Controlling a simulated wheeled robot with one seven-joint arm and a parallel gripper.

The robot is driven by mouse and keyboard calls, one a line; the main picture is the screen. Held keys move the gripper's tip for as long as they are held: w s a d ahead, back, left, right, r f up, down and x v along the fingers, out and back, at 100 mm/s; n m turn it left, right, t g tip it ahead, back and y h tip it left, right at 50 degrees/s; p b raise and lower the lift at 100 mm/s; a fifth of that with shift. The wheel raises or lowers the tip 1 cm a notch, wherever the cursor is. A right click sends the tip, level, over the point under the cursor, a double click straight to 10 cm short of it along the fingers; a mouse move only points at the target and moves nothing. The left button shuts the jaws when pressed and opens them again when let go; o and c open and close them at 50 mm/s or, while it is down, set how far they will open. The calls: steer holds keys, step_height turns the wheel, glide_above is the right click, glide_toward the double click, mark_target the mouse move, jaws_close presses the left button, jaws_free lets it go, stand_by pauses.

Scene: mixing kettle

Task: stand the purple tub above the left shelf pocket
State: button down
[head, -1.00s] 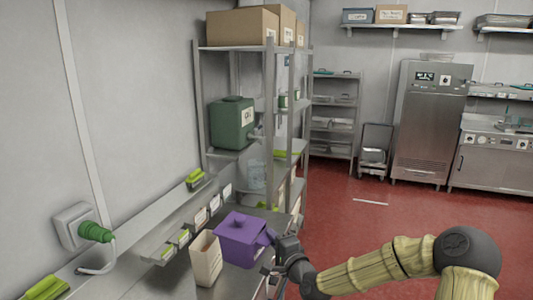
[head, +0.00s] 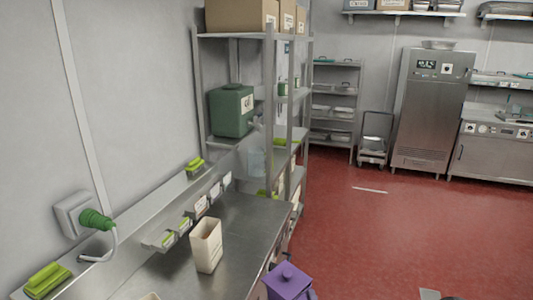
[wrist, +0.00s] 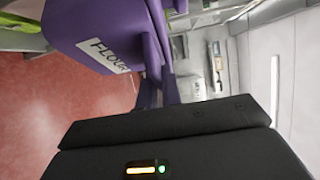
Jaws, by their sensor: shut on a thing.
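The purple tub (head: 288,283) shows its lidded top at the bottom edge of the head view, beside the counter's front edge; its lower part is cut off. In the wrist view the tub (wrist: 100,25) fills the upper left, tilted in that picture, with a white label reading roughly "FLOUR". My gripper (wrist: 168,112) is shut on the tub's purple handle; its fingertips are mostly hidden behind the dark gripper body. Small shelf pockets with pale fronts run along the wall ledge above the counter. The left pocket (head: 158,243) has a yellow-green item in it.
The steel counter (head: 240,225) is mostly bare. An open cream container (head: 206,246) stands on it; another pale rim shows at the bottom edge. A tall shelf rack (head: 270,130) with a green tank (head: 232,110) stands beyond.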

steer(key=s+f+m+h+b, duration=0.1)
steer(key=s+f+b, duration=0.2)
steer(key=f, duration=0.4)
steer(key=shift+s+d+f+h, duration=0.2)
steer(key=shift+s+d+h, duration=0.1)
steer(key=shift+s+d, duration=0.15)
steer(key=shift+w+d, duration=0.1)
steer(key=s+f, duration=0.4)
steer(key=f, duration=0.1)
steer(key=shift+s+a+f, duration=0.2)
steer(key=shift+s+f, duration=0.05)
stand_by(0.4)
